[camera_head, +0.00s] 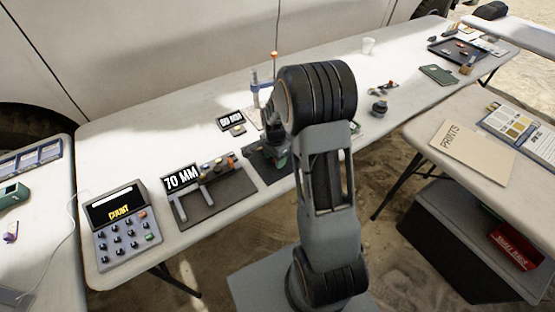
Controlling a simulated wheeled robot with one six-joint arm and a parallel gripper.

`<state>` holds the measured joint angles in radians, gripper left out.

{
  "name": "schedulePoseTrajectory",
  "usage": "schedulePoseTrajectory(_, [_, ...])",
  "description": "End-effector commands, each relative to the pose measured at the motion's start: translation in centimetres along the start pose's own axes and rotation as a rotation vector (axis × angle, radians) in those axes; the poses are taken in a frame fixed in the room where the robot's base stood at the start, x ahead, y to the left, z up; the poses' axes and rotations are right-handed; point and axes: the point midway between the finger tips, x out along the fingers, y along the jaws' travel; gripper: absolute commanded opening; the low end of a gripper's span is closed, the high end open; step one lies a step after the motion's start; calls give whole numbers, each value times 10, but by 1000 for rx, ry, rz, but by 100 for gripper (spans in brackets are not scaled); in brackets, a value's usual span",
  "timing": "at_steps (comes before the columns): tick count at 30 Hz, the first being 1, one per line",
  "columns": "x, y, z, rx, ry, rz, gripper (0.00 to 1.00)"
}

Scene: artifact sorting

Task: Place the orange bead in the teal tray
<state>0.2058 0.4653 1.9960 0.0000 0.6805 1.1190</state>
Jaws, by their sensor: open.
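My arm stands in the middle of the head view and blocks part of the long white table (400,130). My gripper cannot be made out; it seems hidden behind my arm. A small greenish edge (355,128) shows just right of my arm; I cannot tell if it is the teal tray. A dark object with some green (277,158) sits left of my arm, partly covered. I cannot single out the orange bead.
A COUNT keypad (124,222) and the 70 MM sign (181,179) stand at the table's left. A PRINTS folder (473,150) lies on the right table.

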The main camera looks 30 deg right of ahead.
Motion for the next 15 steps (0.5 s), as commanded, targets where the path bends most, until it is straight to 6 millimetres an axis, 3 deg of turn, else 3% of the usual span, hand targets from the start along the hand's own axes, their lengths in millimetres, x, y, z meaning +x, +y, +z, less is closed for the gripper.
schedulePoseTrajectory(2, [0,0,0,0,0,0,48])
schedulePoseTrajectory(15, [0,0,0,0,0,0,6])
